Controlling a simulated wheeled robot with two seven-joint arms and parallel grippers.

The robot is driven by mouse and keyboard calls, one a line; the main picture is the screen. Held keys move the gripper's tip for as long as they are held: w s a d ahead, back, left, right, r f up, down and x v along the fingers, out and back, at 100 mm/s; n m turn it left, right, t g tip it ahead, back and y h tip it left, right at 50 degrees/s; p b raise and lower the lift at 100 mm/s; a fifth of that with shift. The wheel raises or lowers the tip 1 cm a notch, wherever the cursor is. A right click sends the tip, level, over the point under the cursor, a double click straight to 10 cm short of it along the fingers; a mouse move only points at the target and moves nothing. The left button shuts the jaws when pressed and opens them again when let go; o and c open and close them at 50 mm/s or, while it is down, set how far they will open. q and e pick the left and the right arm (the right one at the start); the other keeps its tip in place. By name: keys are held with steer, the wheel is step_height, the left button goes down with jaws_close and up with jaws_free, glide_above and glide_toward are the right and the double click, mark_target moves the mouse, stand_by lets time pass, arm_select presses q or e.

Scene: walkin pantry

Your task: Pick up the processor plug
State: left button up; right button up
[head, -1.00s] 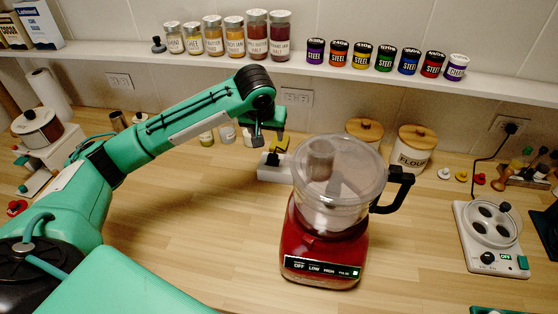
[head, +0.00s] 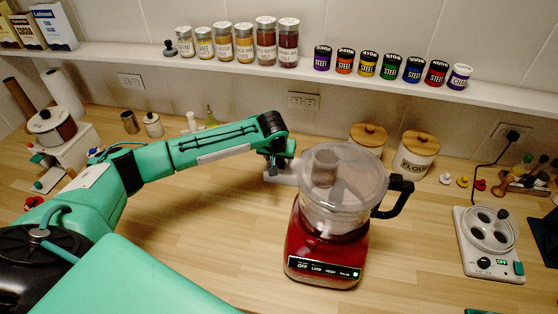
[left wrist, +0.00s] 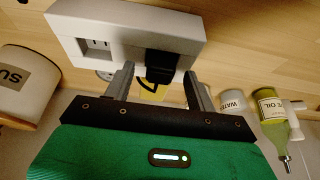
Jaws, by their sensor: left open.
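The black plug (left wrist: 170,62) is seated in one end of a white power strip (left wrist: 120,35) in the left wrist view. A yellow piece (left wrist: 151,90) shows just beside it, partly hidden. My left gripper (left wrist: 160,72) is open, with one finger on each side of the plug; I cannot tell whether they touch it. In the head view my left gripper (head: 279,165) is at the power strip (head: 284,177), hiding the plug. The red food processor (head: 326,245) with its clear bowl stands just right of it. My right gripper is not in view.
An empty outlet (left wrist: 97,46) is at the strip's other end. Wooden-lidded canisters (head: 416,155) stand behind the processor. A white appliance (head: 490,240) is plugged into the wall at the right. Jars and tins line the shelf (head: 230,66) above. The front counter is clear.

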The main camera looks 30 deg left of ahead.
arm_select(q)
steer(key=shift+w+f, duration=0.1)
steer(key=shift+f, duration=0.15)
steer(key=c, duration=1)
steer(key=shift+c, duration=0.4)
steer(key=shift+r, duration=0.1)
step_height(320, 180, up, 19)
steer(key=b, duration=0.5)
step_height(320, 180, up, 4)
steer(key=r+p, duration=0.1)
steer(key=p, duration=0.4)
glide_above(279, 160)
steer(key=shift+a+r+p, duration=0.1)
steer(key=shift+r+p, duration=0.4)
steer(key=shift+p, duration=0.15)
